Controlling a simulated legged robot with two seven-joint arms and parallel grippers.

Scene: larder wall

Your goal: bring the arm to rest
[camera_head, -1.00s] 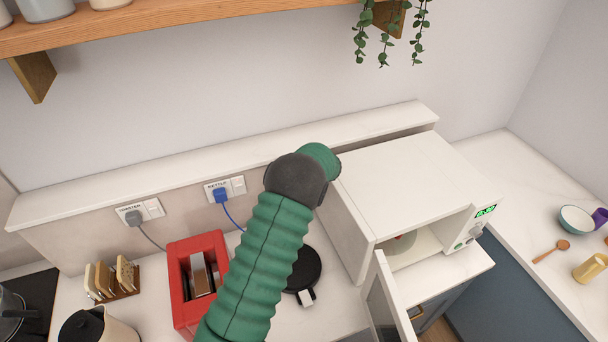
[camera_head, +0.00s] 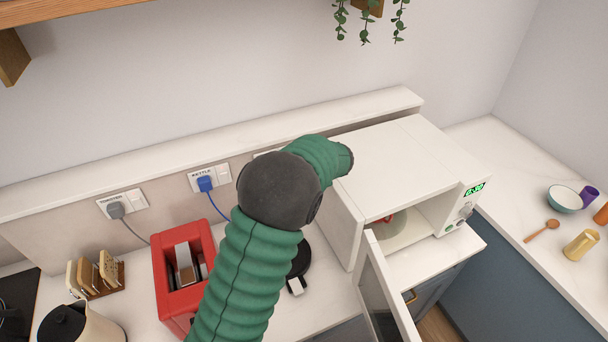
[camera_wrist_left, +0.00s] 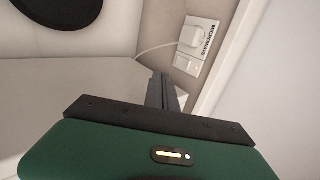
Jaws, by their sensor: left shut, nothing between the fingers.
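My left arm, green and ribbed with a dark grey joint, rises from the bottom of the head view and bends right beside the white microwave (camera_head: 410,160). Its gripper is hidden in the head view. In the left wrist view my left gripper (camera_wrist_left: 162,92) is shut and empty, with its two dark fingers together. It points towards the wall near a socket labelled MICROWAVE (camera_wrist_left: 197,45) with a white plug in it. I cannot tell whether the fingertips touch anything. My right gripper is in neither view.
The microwave door (camera_head: 385,290) hangs open at the front; a bowl-like thing with red shows inside. A red toaster (camera_head: 183,275), toast rack (camera_head: 97,275), kettle (camera_head: 80,326) and black round base (camera_head: 300,260) stand around the arm. A ledge (camera_head: 150,180) runs behind.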

